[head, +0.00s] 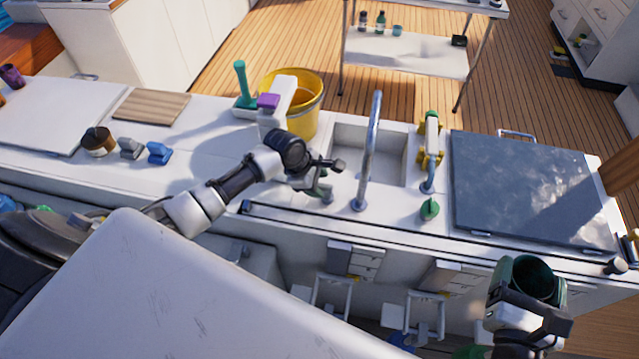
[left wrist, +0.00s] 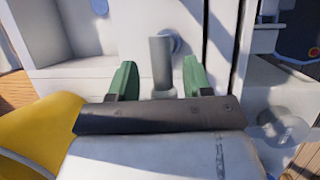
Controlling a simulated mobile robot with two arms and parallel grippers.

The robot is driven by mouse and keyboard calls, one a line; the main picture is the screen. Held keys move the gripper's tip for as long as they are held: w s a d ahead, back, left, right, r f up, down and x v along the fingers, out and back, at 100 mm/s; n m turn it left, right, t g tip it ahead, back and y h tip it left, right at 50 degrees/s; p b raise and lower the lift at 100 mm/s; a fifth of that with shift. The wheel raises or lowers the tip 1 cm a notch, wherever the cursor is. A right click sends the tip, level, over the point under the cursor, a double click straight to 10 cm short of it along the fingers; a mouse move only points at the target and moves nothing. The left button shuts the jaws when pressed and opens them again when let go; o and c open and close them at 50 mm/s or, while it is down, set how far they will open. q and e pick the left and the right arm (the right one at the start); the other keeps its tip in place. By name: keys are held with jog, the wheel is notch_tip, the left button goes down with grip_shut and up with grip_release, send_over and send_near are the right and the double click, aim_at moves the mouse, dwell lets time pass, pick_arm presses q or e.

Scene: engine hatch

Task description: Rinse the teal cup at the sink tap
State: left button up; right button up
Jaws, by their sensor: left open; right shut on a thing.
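The teal cup (head: 533,277) is at the lower right of the head view, its dark mouth facing up. My right gripper (head: 525,300) is shut on it, in front of the counter and away from the sink (head: 345,160). The grey curved tap (head: 374,140) rises at the sink's front edge. My left gripper (head: 325,180) is open just left of the tap, over the sink's front left corner. In the left wrist view, its two green fingertips (left wrist: 159,78) stand apart on either side of a grey upright cylinder (left wrist: 162,62). I cannot tell whether they touch it.
A yellow bucket (head: 305,105) stands behind the left arm. A yellow-and-green item (head: 431,145) and a green piece (head: 429,209) are right of the sink. A dark hatch panel (head: 530,190) covers the right counter. A wooden board (head: 152,107) and blue block (head: 158,152) lie left.

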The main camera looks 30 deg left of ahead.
pick_arm(q)
jog(key=shift+d+f, duration=0.2)
jog(key=shift+f, duration=0.3)
pick_arm(e)
jog(key=shift+s, duration=0.2)
pick_arm(q)
jog(key=shift+f, duration=0.1)
jog(key=shift+w, duration=0.1)
pick_arm(e)
jog(key=shift+w, duration=0.1)
